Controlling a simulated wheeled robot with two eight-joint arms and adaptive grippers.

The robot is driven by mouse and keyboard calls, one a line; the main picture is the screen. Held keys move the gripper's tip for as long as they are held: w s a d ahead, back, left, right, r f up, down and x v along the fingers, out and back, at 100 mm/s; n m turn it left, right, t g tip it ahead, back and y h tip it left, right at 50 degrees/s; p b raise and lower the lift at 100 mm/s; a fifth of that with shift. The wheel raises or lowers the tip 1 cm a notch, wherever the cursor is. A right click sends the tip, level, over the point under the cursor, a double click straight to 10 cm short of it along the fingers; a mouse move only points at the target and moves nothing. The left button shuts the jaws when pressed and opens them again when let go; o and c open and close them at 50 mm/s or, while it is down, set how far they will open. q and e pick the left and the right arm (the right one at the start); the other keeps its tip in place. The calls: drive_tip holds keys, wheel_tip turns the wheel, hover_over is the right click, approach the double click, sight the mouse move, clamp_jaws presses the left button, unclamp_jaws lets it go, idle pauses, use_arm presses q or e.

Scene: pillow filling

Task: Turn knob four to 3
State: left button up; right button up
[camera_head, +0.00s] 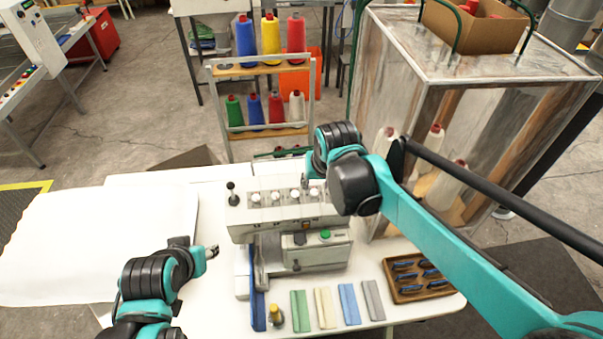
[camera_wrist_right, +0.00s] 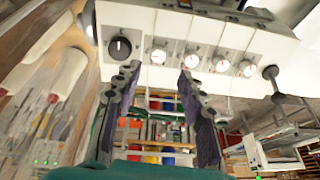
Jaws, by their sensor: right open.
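The sewing machine (camera_head: 290,225) stands on the white table with a row of white dials (camera_head: 276,198) along its top panel. In the right wrist view the row of white dials (camera_wrist_right: 191,60) runs beside a larger black knob (camera_wrist_right: 120,48); the number markings are too small to read. My right gripper (camera_head: 306,183) is at the right end of the row in the head view. In the wrist view its fingers (camera_wrist_right: 158,73) are spread and empty, below the black knob and the nearest white dials, with no clear contact. My left gripper (camera_head: 212,251) hangs left of the machine; its jaw opening is unclear.
A black-knobbed lever (camera_head: 232,192) stands at the machine's left end. Colored fabric strips (camera_head: 325,308) and a brown tray of blue-handled tools (camera_head: 418,276) lie in front. A glass-sided cabinet (camera_head: 480,130) rises at right. White fabric (camera_head: 95,240) covers the left.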

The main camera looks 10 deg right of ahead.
sight(315, 192)
drive_tip(key=x, duration=0.6)
drive_tip(key=shift+w+f+b, duration=0.1)
drive_tip(key=shift+f+b, duration=0.2)
drive_tip(key=shift+b, duration=0.1)
drive_tip(key=shift+d+f, duration=0.15)
drive_tip(key=shift+f, duration=0.1)
clamp_jaws()
